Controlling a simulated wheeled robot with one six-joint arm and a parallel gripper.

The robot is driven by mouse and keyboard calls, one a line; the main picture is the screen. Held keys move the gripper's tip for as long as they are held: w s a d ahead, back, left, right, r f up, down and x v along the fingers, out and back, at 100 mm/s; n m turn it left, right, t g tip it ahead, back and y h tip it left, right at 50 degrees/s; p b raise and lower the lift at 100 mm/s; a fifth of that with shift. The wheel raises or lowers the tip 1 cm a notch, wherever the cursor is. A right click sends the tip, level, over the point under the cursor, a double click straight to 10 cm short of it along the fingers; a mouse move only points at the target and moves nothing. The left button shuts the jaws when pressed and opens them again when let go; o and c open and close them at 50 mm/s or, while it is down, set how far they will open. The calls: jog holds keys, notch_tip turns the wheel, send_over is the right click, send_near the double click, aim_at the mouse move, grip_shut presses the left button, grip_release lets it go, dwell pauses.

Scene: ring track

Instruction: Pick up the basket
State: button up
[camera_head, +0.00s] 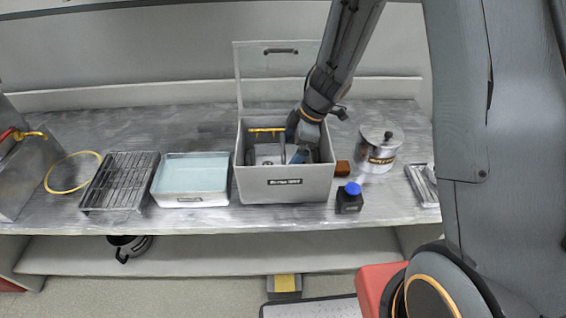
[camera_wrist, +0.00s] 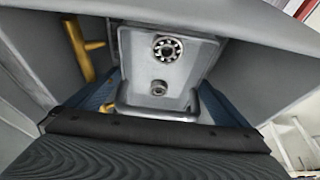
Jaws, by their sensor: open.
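The basket (camera_wrist: 190,62) is a small light-grey open container holding a bearing ring (camera_wrist: 167,48) and a small round metal part (camera_wrist: 158,88). It sits inside a grey box (camera_head: 285,190) with its clear lid (camera_head: 280,62) raised, and shows partly in the head view (camera_head: 268,152). My gripper (camera_wrist: 158,104) reaches down into the box. Its blue fingers are open, one on each side of the basket's near end, where a grey handle-like bar lies between them. I cannot tell whether they touch it.
A yellow bar (camera_head: 267,130) is at the box's back left wall. Left of the box stand a tray of pale blue liquid (camera_head: 194,175) and a wire rack (camera_head: 120,181). To the right are a brown block (camera_head: 342,168), a blue-capped bottle (camera_head: 349,200) and a metal pot (camera_head: 379,150).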

jog(key=shift+x, duration=1.4)
jog(key=shift+c, duration=0.4)
jog(key=c, duration=1)
